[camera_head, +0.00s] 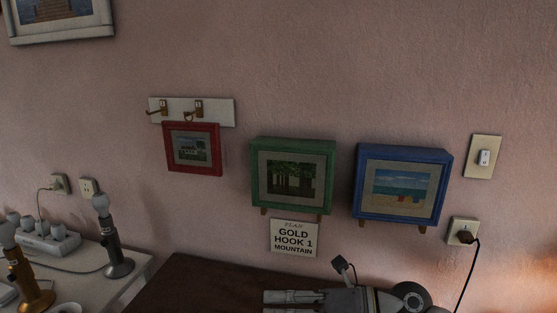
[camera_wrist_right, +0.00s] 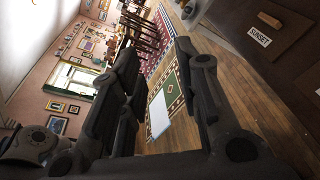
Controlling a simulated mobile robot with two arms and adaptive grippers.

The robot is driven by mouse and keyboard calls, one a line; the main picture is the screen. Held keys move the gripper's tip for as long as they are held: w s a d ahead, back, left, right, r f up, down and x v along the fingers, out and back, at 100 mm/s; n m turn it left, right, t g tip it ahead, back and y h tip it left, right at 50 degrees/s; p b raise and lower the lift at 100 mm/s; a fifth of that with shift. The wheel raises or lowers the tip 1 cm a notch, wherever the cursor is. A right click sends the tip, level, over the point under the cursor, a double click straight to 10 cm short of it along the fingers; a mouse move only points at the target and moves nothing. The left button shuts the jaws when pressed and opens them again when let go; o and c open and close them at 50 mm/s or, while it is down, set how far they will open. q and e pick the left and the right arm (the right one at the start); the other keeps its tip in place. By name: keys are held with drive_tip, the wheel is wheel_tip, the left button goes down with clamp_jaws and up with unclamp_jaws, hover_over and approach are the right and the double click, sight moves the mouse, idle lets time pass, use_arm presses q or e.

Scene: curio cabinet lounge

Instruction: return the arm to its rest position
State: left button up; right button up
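My right gripper (camera_head: 268,303) shows at the bottom edge of the head view, in front of the dark wood furniture top. Its fingers point left, and the arm reaches in from the lower right. In the right wrist view the gripper (camera_wrist_right: 157,52) has its dark fingers spread apart with nothing between them. Beyond the fingers the room appears sideways, with a long patterned rug (camera_wrist_right: 172,80) on a wood floor. My left gripper is not in view.
A red-framed picture (camera_head: 191,171) hangs below a white hook board (camera_head: 222,111). Lamps (camera_head: 117,262) stand at left. A "SUNSET" label (camera_wrist_right: 260,36) shows in the wrist view.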

wheel_tip(320, 180, up, 6)
drive_tip(key=m+t+y, duration=0.3)
drive_tip(key=m+t, duration=0.2)
drive_tip(key=m, duration=0.1)
drive_tip(key=w+d+m+t+h, duration=0.4)
drive_tip(key=d+m+t+h, duration=0.25)
drive_tip(key=m+t, duration=0.6)
drive_tip(key=s+d+f+m+g+h, duration=0.3)
drive_tip(key=d+f+m+g+h, duration=0.2)
drive_tip(key=d+f+m+h, duration=0.85)
drive_tip(key=s+f+m+g+y, duration=0.1)
drive_tip(key=s+f+m+g, duration=0.4)
drive_tip(key=s+f, duration=0.55)
drive_tip(key=s+f+m+g, duration=0.3)
drive_tip(key=s+f+g, duration=0.4)
drive_tip(key=s, duration=0.7)
wheel_tip(320, 180, down, 26)
drive_tip(key=s+g, duration=0.1)
drive_tip(key=s+d+f+g, duration=0.1)
drive_tip(key=s+d+f, duration=0.1)
drive_tip(key=s+f, duration=1.3)
drive_tip(key=shift+s+d+f+p, duration=0.25)
drive_tip(key=shift+s+d+p, duration=0.15)
drive_tip(key=shift+s, duration=0.55)
